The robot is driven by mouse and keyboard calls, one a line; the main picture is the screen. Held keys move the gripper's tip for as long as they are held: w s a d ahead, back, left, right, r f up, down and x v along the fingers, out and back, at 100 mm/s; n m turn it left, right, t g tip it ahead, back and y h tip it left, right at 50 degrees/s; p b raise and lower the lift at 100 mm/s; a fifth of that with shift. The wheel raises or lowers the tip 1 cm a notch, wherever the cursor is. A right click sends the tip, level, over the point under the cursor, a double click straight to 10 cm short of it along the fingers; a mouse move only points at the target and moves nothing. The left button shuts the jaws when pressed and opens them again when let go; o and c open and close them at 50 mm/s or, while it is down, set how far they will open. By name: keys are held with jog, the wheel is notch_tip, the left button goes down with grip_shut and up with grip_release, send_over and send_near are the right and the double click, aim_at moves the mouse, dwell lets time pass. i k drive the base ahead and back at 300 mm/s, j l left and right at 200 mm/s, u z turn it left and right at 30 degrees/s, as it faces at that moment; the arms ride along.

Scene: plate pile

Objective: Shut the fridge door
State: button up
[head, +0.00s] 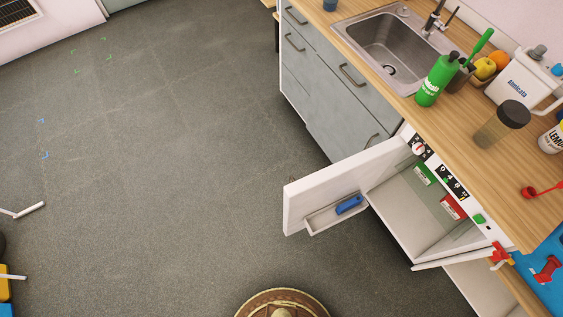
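The white fridge door (338,192) stands open, swung out from the counter front over the floor. My gripper is not in view.
The grey floor (170,180) left of the door is clear. Grey drawers (340,85) with handles adjoin the fridge. A wooden counter (435,125) above holds a sink (390,45), a green bottle (437,80) and a dark-lidded jar (503,124). A round brownish thing (283,303) shows at the bottom edge.

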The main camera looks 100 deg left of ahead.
aim_at(311, 202)
jog(key=k+j+u, duration=0.25)
jog(key=k+j, duration=0.2)
jog(key=k+j+u, duration=0.25)
jog(key=k+j, duration=0.25)
jog(key=j+u, duration=0.1)
jog(key=j, duration=0.45)
jog(key=i+j, duration=0.15)
jog(key=j, duration=0.45)
jog(key=i+j+u, duration=0.15)
jog(key=j, duration=0.4)
jog(key=k+l+u, duration=0.5)
jog(key=k+j, duration=0.05)
